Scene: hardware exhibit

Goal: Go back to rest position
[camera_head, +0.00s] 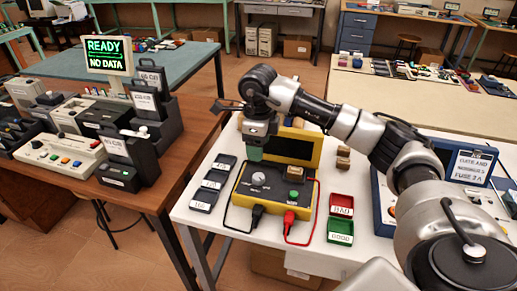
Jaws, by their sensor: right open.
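My right arm reaches in from the right across the white table (190,217). My left gripper is out of view.
The tester has a dark screen, a green button and black and red leads. Dark trays (203,198) lie left of it. Red (342,204) and green (341,230) bins lie right. A blue case (474,165) is at right.

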